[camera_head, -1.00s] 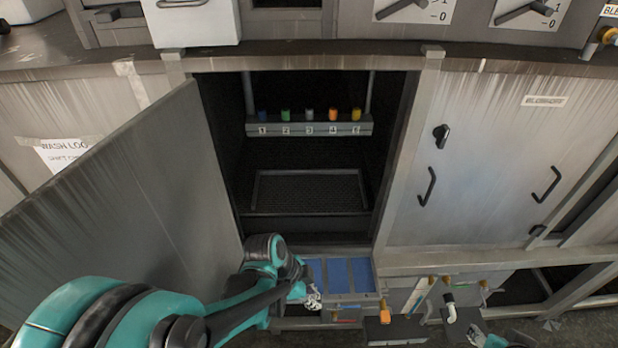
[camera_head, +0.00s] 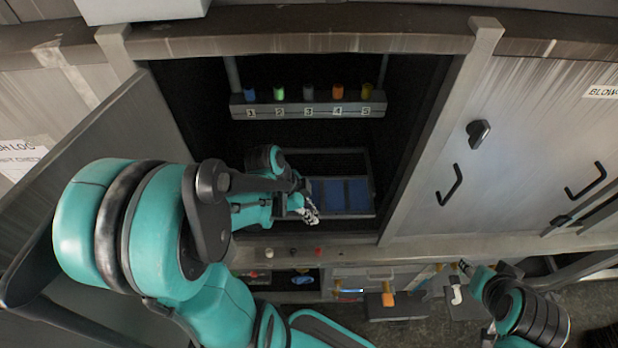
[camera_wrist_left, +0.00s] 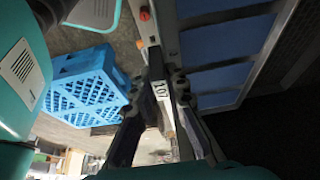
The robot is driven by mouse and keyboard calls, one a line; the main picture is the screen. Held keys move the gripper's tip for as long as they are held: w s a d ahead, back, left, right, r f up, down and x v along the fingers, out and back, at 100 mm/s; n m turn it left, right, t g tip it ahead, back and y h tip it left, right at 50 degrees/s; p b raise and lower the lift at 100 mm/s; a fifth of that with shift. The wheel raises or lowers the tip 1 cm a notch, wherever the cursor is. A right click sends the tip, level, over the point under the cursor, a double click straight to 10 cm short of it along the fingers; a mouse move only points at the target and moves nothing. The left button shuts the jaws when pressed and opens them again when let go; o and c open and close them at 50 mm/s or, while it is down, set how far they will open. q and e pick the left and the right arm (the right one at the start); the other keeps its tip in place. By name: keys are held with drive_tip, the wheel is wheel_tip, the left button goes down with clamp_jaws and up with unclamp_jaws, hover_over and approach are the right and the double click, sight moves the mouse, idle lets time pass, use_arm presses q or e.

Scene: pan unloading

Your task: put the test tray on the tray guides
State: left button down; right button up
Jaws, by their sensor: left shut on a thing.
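The test tray (camera_head: 358,196), with blue panels in a grey frame, is inside the open cabinet, low in the opening. It also shows at the upper right of the left wrist view (camera_wrist_left: 222,40). My left gripper (camera_head: 308,208) is at the tray's left front side. My right gripper (camera_head: 466,268) is low at the right, outside the cabinet.
A numbered rack (camera_head: 308,111) with several coloured pegs hangs above the tray. A blue crate (camera_wrist_left: 85,88) shows in the left wrist view.

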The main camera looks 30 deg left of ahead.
use_arm(q)
drive_tip(key=b, duration=0.1)
approach(315, 184)
drive_tip(key=x, duration=0.5)
drive_tip(key=shift+f, duration=0.1)
wheel_tip(315, 184, down, 4)
drive_tip(key=shift+r+b, duration=0.25)
drive_tip(key=shift+b, duration=0.55)
drive_tip(key=shift+r, duration=0.1)
drive_tip(key=shift+d, duration=0.1)
drive_tip(key=c, duration=1.5)
unclamp_jaws()
drive_tip(key=shift+c, duration=0.2)
